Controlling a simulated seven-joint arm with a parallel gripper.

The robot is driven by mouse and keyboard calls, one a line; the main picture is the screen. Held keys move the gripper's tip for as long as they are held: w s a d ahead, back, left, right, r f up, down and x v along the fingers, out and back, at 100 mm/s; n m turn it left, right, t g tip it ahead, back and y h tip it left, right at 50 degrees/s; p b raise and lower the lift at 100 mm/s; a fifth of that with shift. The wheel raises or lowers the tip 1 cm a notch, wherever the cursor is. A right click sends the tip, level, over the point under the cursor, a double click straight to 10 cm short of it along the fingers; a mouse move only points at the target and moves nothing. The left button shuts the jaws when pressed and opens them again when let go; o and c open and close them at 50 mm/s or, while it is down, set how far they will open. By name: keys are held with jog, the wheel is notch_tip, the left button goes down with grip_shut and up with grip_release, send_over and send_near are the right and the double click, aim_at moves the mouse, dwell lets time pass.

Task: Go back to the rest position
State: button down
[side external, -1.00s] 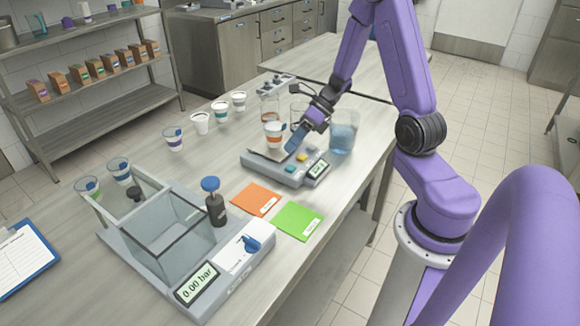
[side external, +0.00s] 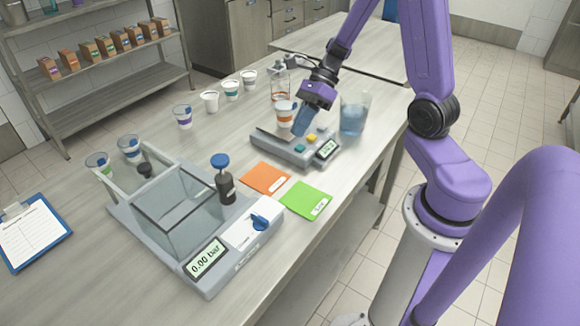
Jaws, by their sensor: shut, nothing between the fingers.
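My gripper (side external: 303,124) is shut and empty, with its blue fingertips pointing down above the right part of the grey scale (side external: 268,146). A white cup with an orange band (side external: 284,114) stands on the scale's plate, just left of my gripper. I cannot tell whether the fingertips touch the scale or the cup. The scale has a small lit display (side external: 327,149) and coloured buttons.
A glass beaker of blue liquid (side external: 353,115) stands right of my gripper. Several banded cups (side external: 210,101) line the table's back. Orange (side external: 264,178) and green cards (side external: 306,200) lie in front. A pressure machine (side external: 207,268) with a clear chamber stands at left.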

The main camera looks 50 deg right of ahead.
jog(key=s+a+r+m+h, duration=0.2)
jog(key=s+m, duration=0.4)
jog(key=m, duration=0.5)
jog(key=s+a+r+m+h, duration=0.1)
jog(key=s+a+m+h, duration=0.2)
jog(key=s+m, duration=0.4)
jog(key=s+a+r+m+h, duration=0.2)
jog(key=s+m, duration=0.5)
jog(key=m, duration=0.9)
jog(key=shift+a+r+m+g+h, duration=0.3)
jog(key=shift+a+r+h, duration=0.1)
jog(key=shift+a, duration=0.3)
